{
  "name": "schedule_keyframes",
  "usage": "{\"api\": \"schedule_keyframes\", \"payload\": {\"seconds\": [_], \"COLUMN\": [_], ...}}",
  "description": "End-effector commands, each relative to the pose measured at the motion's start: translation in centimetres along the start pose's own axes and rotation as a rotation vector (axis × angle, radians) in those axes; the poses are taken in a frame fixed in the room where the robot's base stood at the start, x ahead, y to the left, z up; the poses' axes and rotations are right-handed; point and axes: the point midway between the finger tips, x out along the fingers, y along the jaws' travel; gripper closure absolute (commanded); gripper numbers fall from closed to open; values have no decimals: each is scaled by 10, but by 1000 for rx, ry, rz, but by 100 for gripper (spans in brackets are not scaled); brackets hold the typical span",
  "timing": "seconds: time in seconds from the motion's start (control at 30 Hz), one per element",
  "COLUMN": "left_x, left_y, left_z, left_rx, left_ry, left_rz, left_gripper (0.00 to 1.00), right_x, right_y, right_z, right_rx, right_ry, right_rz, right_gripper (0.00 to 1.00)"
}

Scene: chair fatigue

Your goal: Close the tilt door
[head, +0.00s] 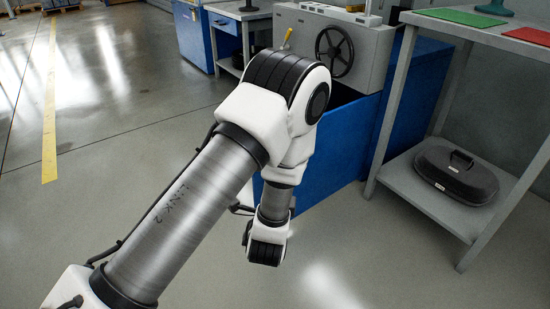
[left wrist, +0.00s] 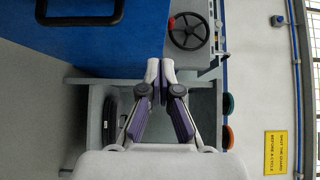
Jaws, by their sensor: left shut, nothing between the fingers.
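The tilt door appears to be the blue front panel (head: 325,150) of the grey machine in the head view. A dark gap shows behind its upper edge. My left arm covers part of the panel. The left wrist view, turned sideways, shows a blue panel (left wrist: 120,45) with a black bar handle (left wrist: 80,18) at upper left. My left gripper (left wrist: 160,66) is shut and empty, with its fingertips together beside the panel's edge in that picture. I cannot tell whether they touch it. The fingers are hidden in the head view. My right gripper is in neither view.
A handwheel (head: 335,50) is on the grey machine. At right, a grey table (head: 510,50) holds green and red mats, with a black lidded case (head: 456,172) on its lower shelf (head: 430,205). A blue cabinet (head: 195,35) stands behind. The floor at left is clear.

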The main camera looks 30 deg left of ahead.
Motion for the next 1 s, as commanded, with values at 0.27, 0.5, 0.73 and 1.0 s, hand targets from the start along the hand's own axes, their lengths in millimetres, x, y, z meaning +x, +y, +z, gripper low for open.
{"api": "schedule_keyframes", "payload": {"seconds": [0.27, 0.5, 0.73, 1.0], "left_x": [60, 99, 110, 110], "left_y": [5, 5, 1, 0], "left_z": [1, 19, 29, 29], "left_rx": [-5, -4, 0, 0], "left_ry": [-2, -3, 0, 1], "left_rz": [-4, -1, 0, 1], "left_gripper": [100, 100, 100, 100], "right_x": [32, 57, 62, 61], "right_y": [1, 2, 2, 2], "right_z": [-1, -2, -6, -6], "right_rx": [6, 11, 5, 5], "right_ry": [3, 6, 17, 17], "right_rz": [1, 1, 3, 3], "right_gripper": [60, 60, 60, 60]}}
